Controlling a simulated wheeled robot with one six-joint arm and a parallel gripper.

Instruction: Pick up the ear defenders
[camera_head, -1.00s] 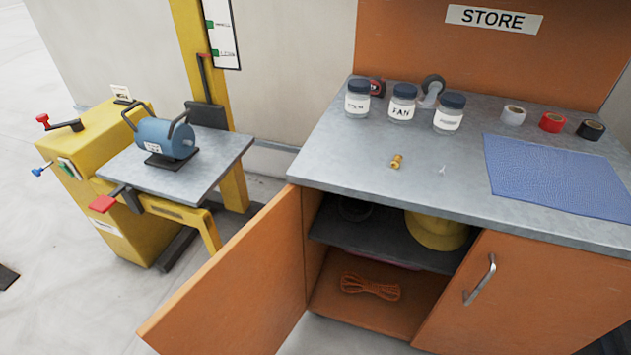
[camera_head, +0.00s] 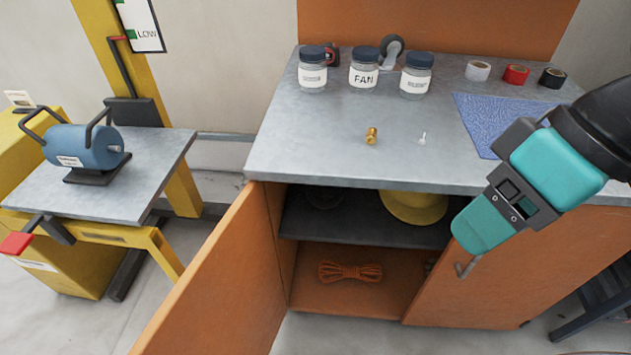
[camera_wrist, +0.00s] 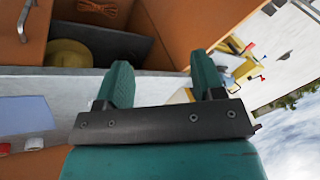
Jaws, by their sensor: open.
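A dark, rounded shape (camera_head: 325,197) lies on the cabinet's dark shelf at the left, in shadow; it may be the ear defenders, but I cannot make it out clearly. Beside it on the shelf is a yellow helmet-like dome (camera_head: 413,207), also seen in the wrist view (camera_wrist: 68,54). The orange cabinet's left door (camera_head: 215,285) stands open. My gripper (camera_wrist: 163,72) is open and empty, its two teal fingers apart. In the head view my arm's teal end is in front of the right door, outside the cabinet.
Jars (camera_head: 363,70), a brass fitting (camera_head: 371,136), tape rolls (camera_head: 515,75) and a blue mat (camera_head: 490,125) are on the grey counter (camera_head: 290,150). Orange rope (camera_head: 350,271) lies on the cabinet floor. A yellow stand with a blue motor (camera_head: 85,147) is at the left.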

